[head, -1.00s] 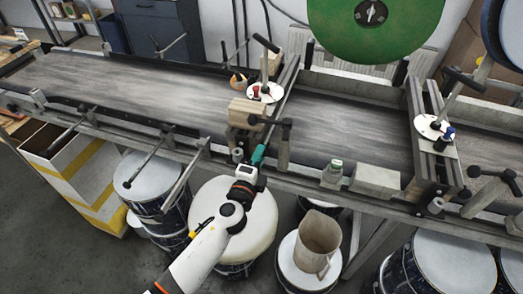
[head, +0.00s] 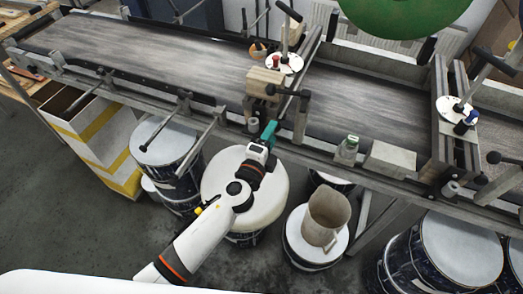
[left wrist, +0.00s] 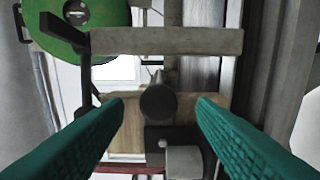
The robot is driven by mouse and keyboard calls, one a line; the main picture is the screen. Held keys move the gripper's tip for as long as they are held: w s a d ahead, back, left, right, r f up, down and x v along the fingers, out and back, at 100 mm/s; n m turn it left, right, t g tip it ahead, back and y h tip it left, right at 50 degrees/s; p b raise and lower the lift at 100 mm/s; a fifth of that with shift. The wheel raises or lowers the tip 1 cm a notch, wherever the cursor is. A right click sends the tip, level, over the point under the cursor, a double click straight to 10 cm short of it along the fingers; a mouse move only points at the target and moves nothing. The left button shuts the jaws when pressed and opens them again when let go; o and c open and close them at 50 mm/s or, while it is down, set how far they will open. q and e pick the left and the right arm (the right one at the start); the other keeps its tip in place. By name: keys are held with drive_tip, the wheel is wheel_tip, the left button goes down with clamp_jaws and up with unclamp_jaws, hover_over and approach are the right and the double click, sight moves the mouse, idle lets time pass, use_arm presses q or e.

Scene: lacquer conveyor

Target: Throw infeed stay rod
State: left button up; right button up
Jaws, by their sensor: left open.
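Several rods with black knobs stand along the conveyor (head: 150,62); I cannot tell for sure which one is the infeed stay rod. At the near gate, a black-handled lever (head: 303,97) stands beside a wooden block (head: 263,82). My left gripper (head: 270,130), with teal fingers, is open just below this block at the near rail. In the left wrist view, a dark round knob end (left wrist: 157,102) sits between and beyond the spread fingers, in front of the wooden block (left wrist: 130,125). The fingers appear clear of it.
A yellow-striped box (head: 97,135) stands at left. Floor at front is open.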

use_arm(q)
drive_tip(key=b+v, duration=0.2)
drive_tip(key=v, duration=0.9)
